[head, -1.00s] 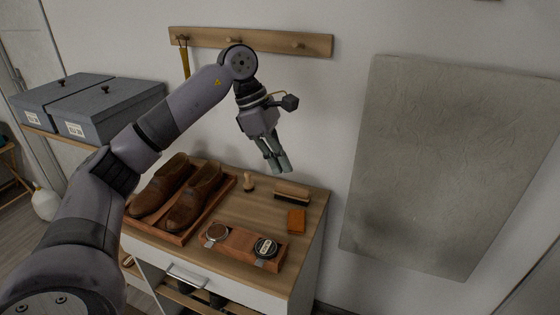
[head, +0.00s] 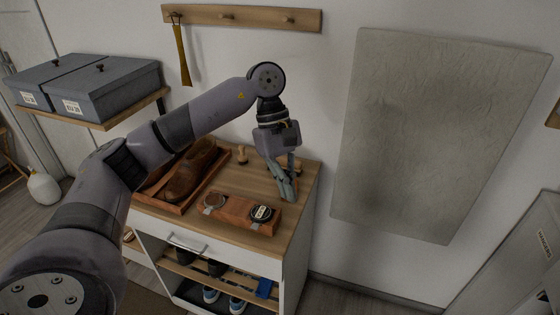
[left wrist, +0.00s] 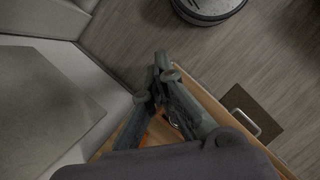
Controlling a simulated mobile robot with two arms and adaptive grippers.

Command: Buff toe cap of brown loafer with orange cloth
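A pair of brown loafers stands in a wooden tray (head: 218,172) on the cabinet top. The right loafer (head: 187,181) shows in part, and my left arm covers much of the other. My left gripper (head: 288,194) points down over the right part of the cabinet top, right of the loafers. The orange cloth, seen there earlier, is hidden behind the fingers in the head view. In the left wrist view an orange patch (left wrist: 160,130) shows between the fingers, perhaps the cloth. The fingers are close together, and whether they grip anything is unclear. My right gripper is out of view.
A wooden holder (head: 237,209) with two round tins stands at the front of the cabinet top (head: 250,180). A small dauber (head: 242,154) stands behind it. A brush is partly hidden behind my gripper. Lidded grey boxes (head: 115,87) sit on a shelf at left.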

